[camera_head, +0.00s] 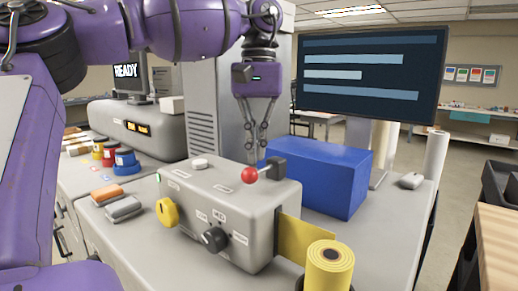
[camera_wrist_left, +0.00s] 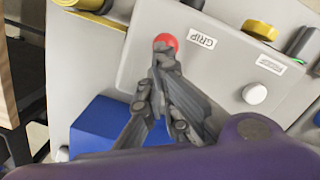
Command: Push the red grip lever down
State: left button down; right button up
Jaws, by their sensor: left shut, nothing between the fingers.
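The grip lever ends in a red ball knob (camera_head: 249,175) and sits on a black mount (camera_head: 277,168) on top of the grey laminator unit (camera_head: 262,222). My left gripper (camera_head: 254,158) points down with its fingers together and empty, just above and behind the red knob. In the left wrist view, the red knob (camera_wrist_left: 165,40) shows right at the tips of my left gripper (camera_wrist_left: 164,60), beside a label reading GRIP. I cannot tell whether the fingertips touch the knob. My right gripper is not in view.
A blue box (camera_head: 325,178) stands right behind the unit. A yellow roll (camera_head: 328,268) is at its front right end. A yellow knob (camera_head: 167,212), a black knob (camera_head: 214,239) and a white button (camera_head: 200,164) are on the unit. A monitor (camera_head: 368,75) stands behind.

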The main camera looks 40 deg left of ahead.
pick_arm(q)
jog(key=shift+w+a+r+b, duration=0.35)
jog(key=shift+w+a, duration=0.15)
jog(key=shift+w, duration=0.1)
jog(key=shift+w+a+r+b, duration=0.2)
jog(key=shift+w+a+r, duration=0.1)
jog(key=shift+w+a, duration=0.25)
notch_tip(320, 180, up, 8)
jog(key=shift+w+f, duration=0.2)
jog(key=shift+w, duration=0.1)
jog(key=shift+a, duration=0.1)
